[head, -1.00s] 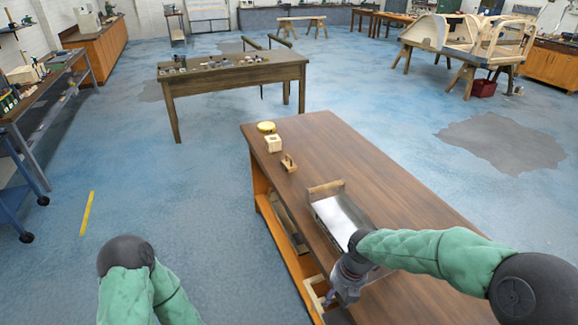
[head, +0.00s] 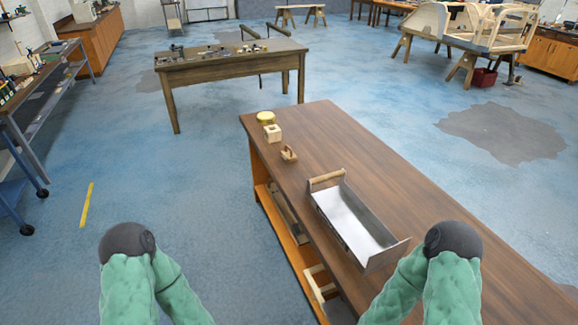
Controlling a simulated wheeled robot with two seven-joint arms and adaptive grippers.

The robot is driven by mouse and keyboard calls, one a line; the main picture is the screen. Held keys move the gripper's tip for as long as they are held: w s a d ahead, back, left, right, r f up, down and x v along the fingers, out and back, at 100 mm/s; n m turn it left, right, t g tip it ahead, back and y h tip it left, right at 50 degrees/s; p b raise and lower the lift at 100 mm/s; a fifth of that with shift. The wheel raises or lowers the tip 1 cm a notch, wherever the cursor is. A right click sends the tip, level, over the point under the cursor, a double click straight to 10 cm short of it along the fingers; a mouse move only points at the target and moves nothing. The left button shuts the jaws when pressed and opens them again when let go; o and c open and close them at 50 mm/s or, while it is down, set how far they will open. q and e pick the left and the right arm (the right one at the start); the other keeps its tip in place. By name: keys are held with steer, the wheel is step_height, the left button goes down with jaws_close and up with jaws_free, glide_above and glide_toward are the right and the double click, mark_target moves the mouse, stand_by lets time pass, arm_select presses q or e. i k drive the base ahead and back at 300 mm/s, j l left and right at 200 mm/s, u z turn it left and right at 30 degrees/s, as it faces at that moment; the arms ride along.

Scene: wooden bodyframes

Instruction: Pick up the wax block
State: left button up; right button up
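A pale, cream-coloured block (head: 273,133) sits near the far left corner of the wooden workbench, with a darker patch on its front face. A flat round yellow item (head: 265,117) lies just behind it. I cannot tell for certain which of these is the wax block. A small wooden piece (head: 289,153) sits nearer on the same bench. Neither of my grippers is in view; only my green-sleeved arms show at the bottom left and bottom right, well short of these items.
A metal tray with wooden handles (head: 355,222) lies on the workbench (head: 445,235), between the small items and my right arm. Wooden parts (head: 318,285) rest on the shelf below. Another table (head: 232,66) with small items stands farther back.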

mark_target(288, 154)
steer(key=i+j+z, duration=0.15)
steer(key=i+j, duration=0.5)
steer(key=i+j+z, duration=0.15)
steer(key=i+j, duration=0.5)
steer(key=j, duration=0.1)
